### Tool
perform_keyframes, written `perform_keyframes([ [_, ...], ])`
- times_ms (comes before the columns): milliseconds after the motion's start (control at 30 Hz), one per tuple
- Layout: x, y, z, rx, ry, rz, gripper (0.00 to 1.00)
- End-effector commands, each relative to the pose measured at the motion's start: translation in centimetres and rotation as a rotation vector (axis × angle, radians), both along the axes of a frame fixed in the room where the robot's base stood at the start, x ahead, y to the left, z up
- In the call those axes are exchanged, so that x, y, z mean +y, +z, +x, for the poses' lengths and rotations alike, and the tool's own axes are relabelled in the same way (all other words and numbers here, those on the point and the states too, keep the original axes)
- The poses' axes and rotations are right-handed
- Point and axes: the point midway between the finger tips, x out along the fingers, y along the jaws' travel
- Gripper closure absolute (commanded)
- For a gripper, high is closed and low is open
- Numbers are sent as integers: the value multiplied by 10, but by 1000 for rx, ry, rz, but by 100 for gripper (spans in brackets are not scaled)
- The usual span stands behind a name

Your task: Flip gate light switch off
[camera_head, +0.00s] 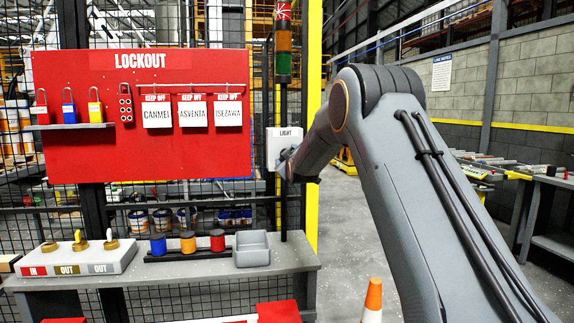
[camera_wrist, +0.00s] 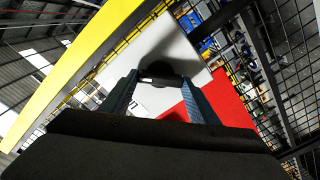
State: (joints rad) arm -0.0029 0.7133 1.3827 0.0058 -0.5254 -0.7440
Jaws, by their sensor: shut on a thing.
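The light switch box (camera_head: 283,136), white and marked "LIGHT", is mounted beside the yellow post at the right of the red board. My gripper (camera_head: 286,162) reaches it from the right and is at its lower part. In the wrist view the pale face of the switch box (camera_wrist: 186,47) fills the middle, tilted. My gripper's two fingers (camera_wrist: 160,84) stand at either side of a small dark piece on that face, which looks like the switch lever. The gripper is shut on it. The arm and fingers hide the lever in the head view, and its position is unclear.
The red lockout board (camera_head: 140,160) holds padlocks and several tags left of the switch. A signal tower (camera_head: 284,40) stands above it. An orange cone (camera_head: 372,300) stands below.

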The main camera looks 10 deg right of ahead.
Motion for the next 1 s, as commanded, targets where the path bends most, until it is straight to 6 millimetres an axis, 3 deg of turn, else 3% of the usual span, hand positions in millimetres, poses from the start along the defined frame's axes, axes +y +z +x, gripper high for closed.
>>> perform_keyframes([
  [600, 1, -4, 1, 0, 0, -568, 68],
  [1000, 1, -4, 0, 0, 0, -793, 68],
])
